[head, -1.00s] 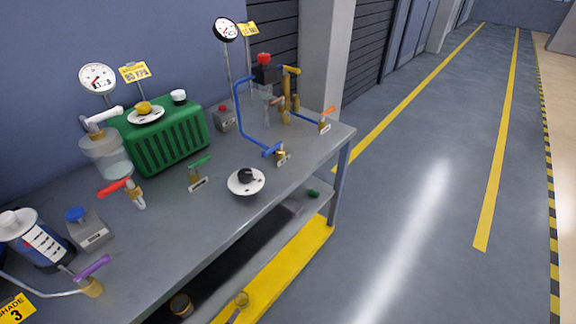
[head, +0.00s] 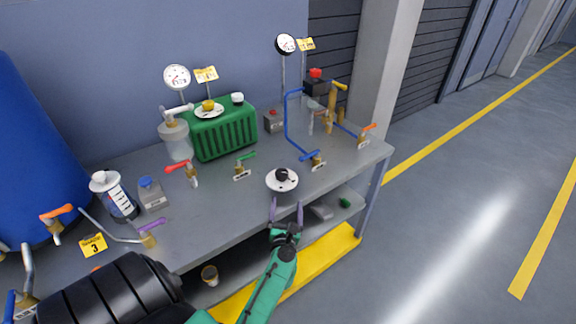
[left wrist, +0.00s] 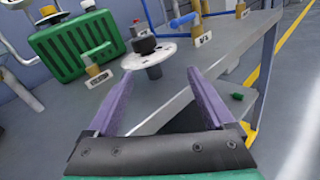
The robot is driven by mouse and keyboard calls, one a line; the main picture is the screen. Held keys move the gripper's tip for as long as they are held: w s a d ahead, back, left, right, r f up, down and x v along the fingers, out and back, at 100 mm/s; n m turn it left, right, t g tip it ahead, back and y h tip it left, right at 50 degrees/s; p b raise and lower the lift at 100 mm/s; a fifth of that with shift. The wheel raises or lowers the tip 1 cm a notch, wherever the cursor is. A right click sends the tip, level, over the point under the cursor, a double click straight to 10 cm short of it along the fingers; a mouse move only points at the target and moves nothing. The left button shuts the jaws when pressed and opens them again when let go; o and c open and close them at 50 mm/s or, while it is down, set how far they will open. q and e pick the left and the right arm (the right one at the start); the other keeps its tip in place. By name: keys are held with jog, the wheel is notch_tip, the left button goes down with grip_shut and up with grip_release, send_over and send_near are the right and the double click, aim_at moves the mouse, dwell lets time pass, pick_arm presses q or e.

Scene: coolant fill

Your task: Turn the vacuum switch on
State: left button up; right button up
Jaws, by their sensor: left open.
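A black knob on a white round dial (head: 282,180) stands near the bench's front edge, right of the middle. My left gripper (head: 286,207) is open and empty just in front of and below it, fingers toward it and apart from it. In the left wrist view the black knob (left wrist: 145,46) and its white dial (left wrist: 150,58) show just beyond the purple fingers (left wrist: 158,80). Grey boxes with a red button (head: 273,121) and a blue button (head: 150,192) also stand on the bench. No label readable here tells which is the vacuum switch. My right gripper is not in view.
The grey bench (head: 215,215) carries a green ribbed unit (head: 225,132), gauges and several valves with coloured handles. A blue handle (head: 309,155) and a green handle (head: 245,156) flank the dial. A lower shelf and a yellow base lie beneath. The floor to the right is clear.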

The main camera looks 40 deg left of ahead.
aim_at(282, 169)
pick_arm(q)
jog(key=w+a+r+n, duration=0.1)
jog(key=w+a, duration=0.2)
jog(key=w+a+r+n+y, duration=0.1)
jog(key=w+a, duration=0.3)
jog(key=w+a+r+n, duration=0.1)
jog(key=w+a, duration=0.2)
jog(key=w, duration=0.1)
jog(key=shift+a, duration=0.4)
jog(key=shift+r, duration=0.1)
jog(key=shift+c, duration=0.6)
jog(key=c, duration=1.2)
jog(key=shift+c, duration=0.2)
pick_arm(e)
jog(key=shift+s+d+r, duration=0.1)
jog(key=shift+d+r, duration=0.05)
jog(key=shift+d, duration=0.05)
